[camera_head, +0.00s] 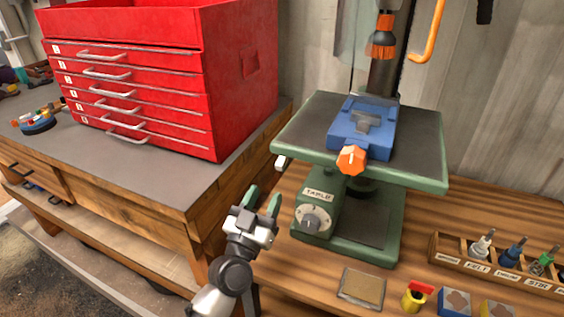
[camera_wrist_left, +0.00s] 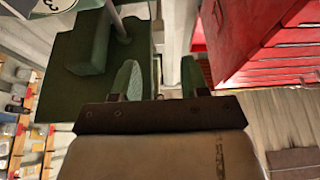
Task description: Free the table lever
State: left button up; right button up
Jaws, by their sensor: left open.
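A green drill-press stand has a square table (camera_head: 425,150) with a dark top. A small pale lever end (camera_head: 281,162) sticks out at the table's left edge; the rest of it is hidden. The green base carries a plate marked TABLE and a round grey dial (camera_head: 314,220), partly seen in the left wrist view (camera_wrist_left: 52,5). My left gripper (camera_head: 262,198) is open and empty, fingers upward, left of the base and below the lever end. In the left wrist view its two green fingers (camera_wrist_left: 160,78) stand apart with nothing clearly between them. My right gripper is not in view.
A blue vise (camera_head: 362,127) with an orange knob (camera_head: 351,160) sits on the table. A red drawer cabinet (camera_head: 140,85) stands on the left bench. A wooden bit rack (camera_head: 500,268), a small framed pad (camera_head: 361,288) and a yellow cup (camera_head: 414,297) lie at front right.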

aim_at(279, 168)
pick_arm(q)
jog(key=x, duration=1)
jog(key=shift+p, duration=0.3)
grip_shut()
